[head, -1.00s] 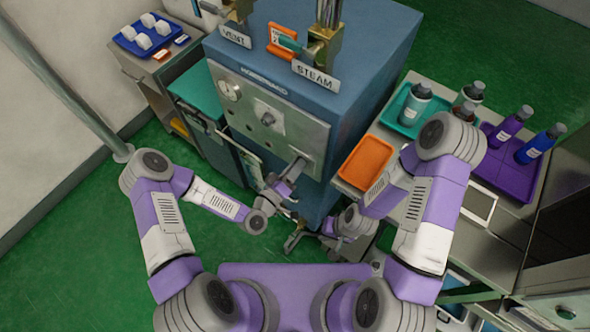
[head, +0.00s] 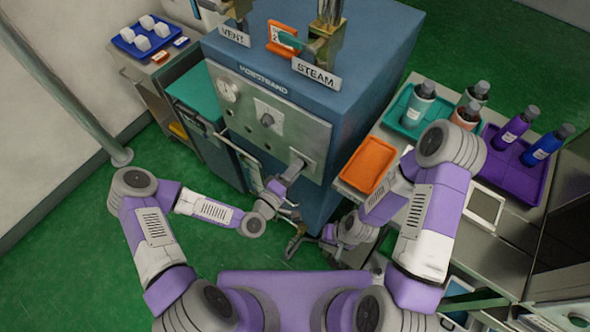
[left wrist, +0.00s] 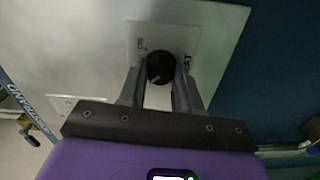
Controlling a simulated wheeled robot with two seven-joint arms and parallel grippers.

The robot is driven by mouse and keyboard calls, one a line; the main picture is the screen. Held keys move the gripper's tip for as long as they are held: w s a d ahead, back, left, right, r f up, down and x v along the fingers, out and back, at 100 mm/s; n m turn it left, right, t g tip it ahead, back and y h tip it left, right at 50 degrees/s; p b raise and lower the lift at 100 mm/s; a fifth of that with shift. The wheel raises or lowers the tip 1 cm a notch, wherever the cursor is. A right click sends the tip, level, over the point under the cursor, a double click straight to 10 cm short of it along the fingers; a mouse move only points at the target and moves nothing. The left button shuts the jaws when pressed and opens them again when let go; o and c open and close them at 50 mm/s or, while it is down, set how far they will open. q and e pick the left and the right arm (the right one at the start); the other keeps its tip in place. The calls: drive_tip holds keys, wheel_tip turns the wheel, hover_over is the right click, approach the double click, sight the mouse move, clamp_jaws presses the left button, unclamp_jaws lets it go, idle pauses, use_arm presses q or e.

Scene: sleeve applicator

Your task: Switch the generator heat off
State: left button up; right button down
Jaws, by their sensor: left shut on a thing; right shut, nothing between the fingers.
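The generator (head: 340,100) is a blue cabinet with a grey front panel. A small black knob (left wrist: 160,66) sits on a pale plate low on that panel, its label partly hidden but ending in "AT". The knob has a light pointer mark; its exact setting is hard to read. My left gripper (head: 297,166) is at the plate, and in the left wrist view its fingers (left wrist: 160,82) are shut on the knob's two sides. In the head view the knob is hidden by the gripper. My right gripper (head: 294,244) is shut and empty, low in front of the cabinet.
Another knob (head: 267,119) and a gauge (head: 229,91) are on the panel. VENT (head: 234,36) and STEAM (head: 316,73) plates are on top. An orange tray (head: 368,166) and bottle trays stand right. A teal-topped cart (head: 201,100) stands left.

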use_arm(q)
drive_tip(key=shift+s, duration=0.1)
drive_tip(key=o, duration=1)
drive_tip(key=shift+o, duration=0.2)
drive_tip(key=v, duration=0.7)
drive_tip(key=shift+s, duration=0.15)
drive_tip(key=shift+a, duration=0.15)
